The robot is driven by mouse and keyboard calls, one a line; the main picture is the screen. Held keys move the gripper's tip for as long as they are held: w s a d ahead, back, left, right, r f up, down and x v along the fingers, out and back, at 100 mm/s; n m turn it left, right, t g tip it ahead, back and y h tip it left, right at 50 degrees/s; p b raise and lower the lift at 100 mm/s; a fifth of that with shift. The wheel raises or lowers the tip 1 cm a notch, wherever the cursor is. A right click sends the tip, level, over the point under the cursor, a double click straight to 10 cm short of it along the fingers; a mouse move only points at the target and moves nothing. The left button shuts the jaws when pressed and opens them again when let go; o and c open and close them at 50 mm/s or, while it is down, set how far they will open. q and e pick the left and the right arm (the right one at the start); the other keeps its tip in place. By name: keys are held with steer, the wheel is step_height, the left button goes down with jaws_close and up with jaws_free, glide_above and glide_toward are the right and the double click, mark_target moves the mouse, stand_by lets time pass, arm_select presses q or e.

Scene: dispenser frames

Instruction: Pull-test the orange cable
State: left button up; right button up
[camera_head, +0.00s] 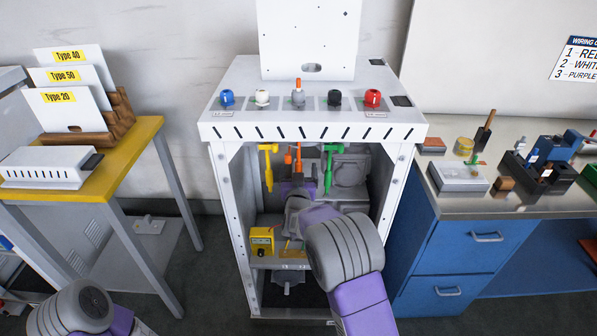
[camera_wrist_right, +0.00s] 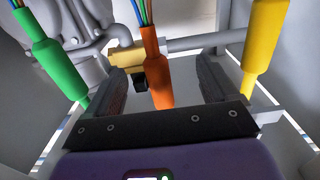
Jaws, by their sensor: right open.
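The orange cable (camera_head: 298,158) hangs under the front of the white dispenser top, between a yellow cable (camera_head: 268,168) and a green cable (camera_head: 328,168). In the right wrist view the orange cable (camera_wrist_right: 157,72) has a thick orange sleeve with thin coloured wires above it. My right gripper (camera_head: 297,182) is raised from below to the orange cable. In the wrist view its two fingers are apart, with the orange sleeve between them and a gap on both sides. My left arm shows at the lower left of the head view, but its gripper is out of the picture.
The dispenser top (camera_head: 225,123) carries a row of coloured knobs and an upright white panel (camera_head: 309,35). Its legs flank my right arm. A yellow box (camera_head: 262,241) sits on the lower shelf. A yellow-edged table (camera_head: 105,180) stands left, a blue workbench (camera_head: 455,250) right.

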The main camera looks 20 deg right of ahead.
steer(key=shift+o, duration=0.9)
steer(key=shift+r, duration=0.1)
steer(key=b+v, duration=0.1)
steer(key=v, duration=0.9)
